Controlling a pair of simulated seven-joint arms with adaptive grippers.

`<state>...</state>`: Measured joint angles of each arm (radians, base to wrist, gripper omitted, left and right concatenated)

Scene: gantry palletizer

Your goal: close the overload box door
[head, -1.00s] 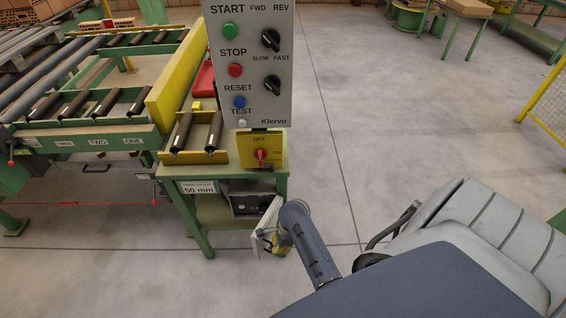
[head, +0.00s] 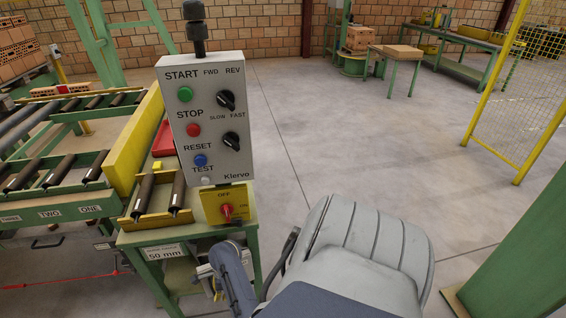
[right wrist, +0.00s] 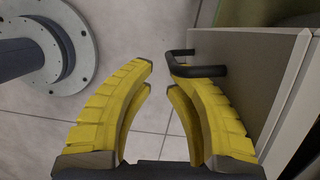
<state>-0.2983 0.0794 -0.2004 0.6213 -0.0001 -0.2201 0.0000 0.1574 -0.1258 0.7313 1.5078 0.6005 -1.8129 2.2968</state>
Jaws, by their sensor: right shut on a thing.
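The overload box door (right wrist: 250,75) fills the right side of the right wrist view as a pale panel with a black bar handle (right wrist: 192,70). My right gripper (right wrist: 158,76) has its yellow fingers at this handle and is shut on it. In the head view the box area (head: 204,271) shows under the small green table, below the control panel. My own right arm hides most of the door and gripper there, so how far the door stands open is hard to tell. My left gripper is not in view.
The grey control panel (head: 208,120) with buttons and knobs stands above the table, with a yellow switch plate (head: 228,205) below it. A roller conveyor (head: 60,170) lies left. A green post (head: 520,250) stands at right. The floor between is clear.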

